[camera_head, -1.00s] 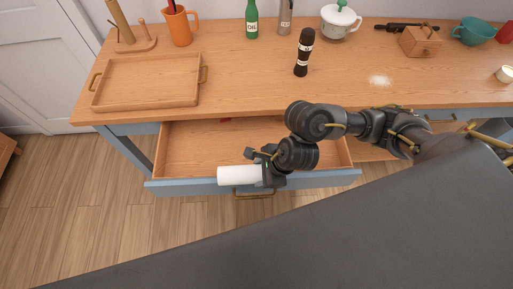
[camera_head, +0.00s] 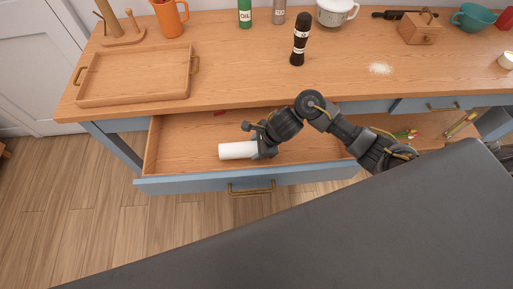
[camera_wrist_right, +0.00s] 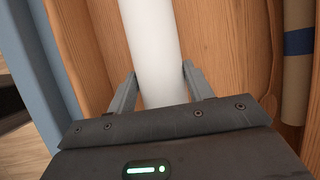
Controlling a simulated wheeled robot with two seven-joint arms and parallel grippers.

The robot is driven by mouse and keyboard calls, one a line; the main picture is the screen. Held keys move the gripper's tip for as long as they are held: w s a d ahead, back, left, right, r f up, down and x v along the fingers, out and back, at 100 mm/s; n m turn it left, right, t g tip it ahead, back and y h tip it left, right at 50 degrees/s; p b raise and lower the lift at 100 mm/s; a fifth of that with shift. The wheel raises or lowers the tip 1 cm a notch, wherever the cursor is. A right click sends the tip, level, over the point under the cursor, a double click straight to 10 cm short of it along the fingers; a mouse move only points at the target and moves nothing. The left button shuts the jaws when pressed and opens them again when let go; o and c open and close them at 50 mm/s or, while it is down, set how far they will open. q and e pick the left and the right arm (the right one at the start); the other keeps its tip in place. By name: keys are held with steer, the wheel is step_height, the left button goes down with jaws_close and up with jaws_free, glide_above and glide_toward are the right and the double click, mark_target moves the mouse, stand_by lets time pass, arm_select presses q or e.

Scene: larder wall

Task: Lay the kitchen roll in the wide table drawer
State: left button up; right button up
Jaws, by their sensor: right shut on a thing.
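The white kitchen roll (camera_head: 238,150) is held lying level, over the inside of the open wide table drawer (camera_head: 180,138). My right gripper (camera_head: 258,148) is shut on its right end in the head view. In the right wrist view the roll (camera_wrist_right: 150,45) runs between the two grey fingers (camera_wrist_right: 157,88). The drawer's wooden inside shows around it, with the blue front (camera_wrist_right: 45,75) on the left. I cannot tell whether the roll touches the drawer floor. My left gripper is not in view.
A small red thing (camera_head: 220,113) shows at the drawer's back. A tan cylinder with a blue band (camera_wrist_right: 298,75) is at the right of the wrist view. On the table stand a wooden tray (camera_head: 135,99), an orange jug (camera_head: 170,18) and a dark mill (camera_head: 299,45).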

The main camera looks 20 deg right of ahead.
steer(key=shift+f, duration=0.65)
steer(key=shift+f, duration=0.2)
steer(key=o, duration=1)
steer(key=shift+c, duration=0.2)
steer(key=shift+r, duration=0.1)
